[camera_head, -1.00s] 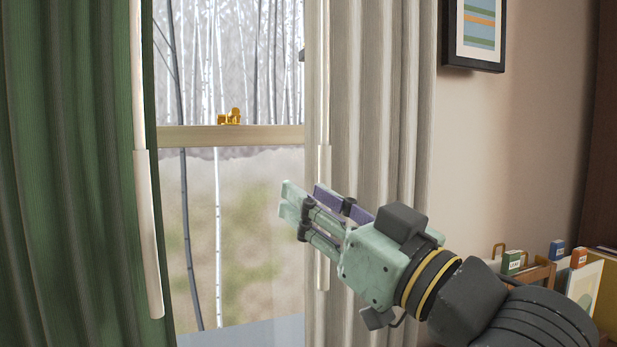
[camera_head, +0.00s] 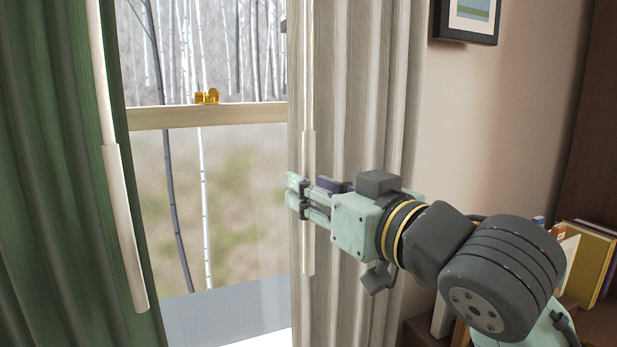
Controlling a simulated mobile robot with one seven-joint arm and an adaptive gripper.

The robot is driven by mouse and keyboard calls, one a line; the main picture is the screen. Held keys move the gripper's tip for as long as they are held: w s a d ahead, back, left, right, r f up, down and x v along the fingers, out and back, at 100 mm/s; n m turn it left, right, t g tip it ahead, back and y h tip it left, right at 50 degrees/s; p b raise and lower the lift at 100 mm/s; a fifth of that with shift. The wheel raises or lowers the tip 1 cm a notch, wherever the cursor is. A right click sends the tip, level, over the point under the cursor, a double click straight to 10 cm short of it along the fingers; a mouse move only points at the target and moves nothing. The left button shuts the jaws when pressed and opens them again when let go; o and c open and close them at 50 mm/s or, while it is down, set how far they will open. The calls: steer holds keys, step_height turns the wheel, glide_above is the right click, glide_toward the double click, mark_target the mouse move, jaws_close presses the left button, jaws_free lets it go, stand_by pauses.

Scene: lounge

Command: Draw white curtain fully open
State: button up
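The white curtain (camera_head: 345,110) hangs in folds at the right side of the window, gathered against the wall side. A pale pull wand (camera_head: 308,245) hangs along its left edge. My gripper (camera_head: 300,195) is level with the wand's thick lower handle, and its fingers cover a short stretch of it. The handle shows above and below the fingers. I cannot tell whether the fingers are around the wand, touching it or only in front of it. The gap between the fingertips is too small and overlapped to read.
A green curtain (camera_head: 50,180) with its own pale wand (camera_head: 124,225) hangs at the left. The window (camera_head: 240,200) between the curtains is uncovered, with a brass latch (camera_head: 207,96). A picture frame (camera_head: 467,20) and books (camera_head: 597,255) are at the right.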

steer(key=shift+x, duration=0.9)
steer(key=shift+c, duration=0.3)
jaws_close()
